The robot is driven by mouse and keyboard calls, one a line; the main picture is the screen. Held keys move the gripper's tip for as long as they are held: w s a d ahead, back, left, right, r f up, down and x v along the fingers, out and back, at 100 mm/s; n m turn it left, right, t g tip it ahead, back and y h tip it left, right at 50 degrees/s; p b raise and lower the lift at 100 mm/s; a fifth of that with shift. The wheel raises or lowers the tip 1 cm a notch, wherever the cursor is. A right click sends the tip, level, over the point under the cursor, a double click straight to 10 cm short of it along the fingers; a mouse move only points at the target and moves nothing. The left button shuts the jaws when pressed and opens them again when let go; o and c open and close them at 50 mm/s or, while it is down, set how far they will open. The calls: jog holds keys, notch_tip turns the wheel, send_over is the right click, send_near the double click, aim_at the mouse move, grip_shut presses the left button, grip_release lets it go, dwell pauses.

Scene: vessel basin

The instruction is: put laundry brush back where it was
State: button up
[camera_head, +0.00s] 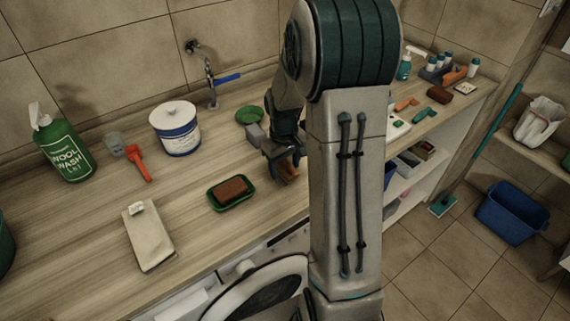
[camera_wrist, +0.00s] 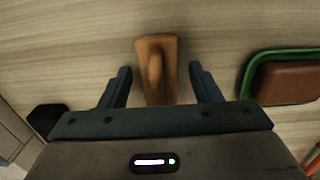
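A wooden laundry brush (camera_wrist: 157,62), orange-brown with a raised grip, lies on the wooden counter. In the head view it shows partly under my gripper, as an orange-brown shape (camera_head: 289,173) near the counter's front. My gripper (camera_wrist: 160,85) points down over it in the wrist view. Its two dark fingers stand apart on either side of the brush, with a gap on each side. In the head view my gripper (camera_head: 283,152) is low over the counter, and my arm hides part of the counter to the right.
A green dish (camera_head: 213,207) holding a brown block is left of the brush. A green round item (camera_head: 249,115) lies behind my gripper.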

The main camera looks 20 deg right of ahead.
aim_at(284, 160)
jog(key=r, duration=0.6)
jog(key=r+b, duration=0.1)
jog(key=r, duration=0.5)
jog(key=shift+s+a+r, duration=0.1)
jog(key=shift+a, duration=0.1)
jog(key=s+a+t, duration=0.1)
jog(key=s+a, duration=0.2)
jog(key=s, duration=0.3)
jog(key=s+a+r+m+t, duration=0.1)
jog(key=s+a, duration=0.2)
jog(key=s, duration=0.3)
jog(key=s+a+m+t, duration=0.1)
jog(key=s+a, duration=0.2)
jog(key=s, duration=0.3)
jog(key=shift+s+a+r, duration=0.15)
jog(key=shift+s+a, duration=0.05)
jog(key=shift+a, duration=0.05)
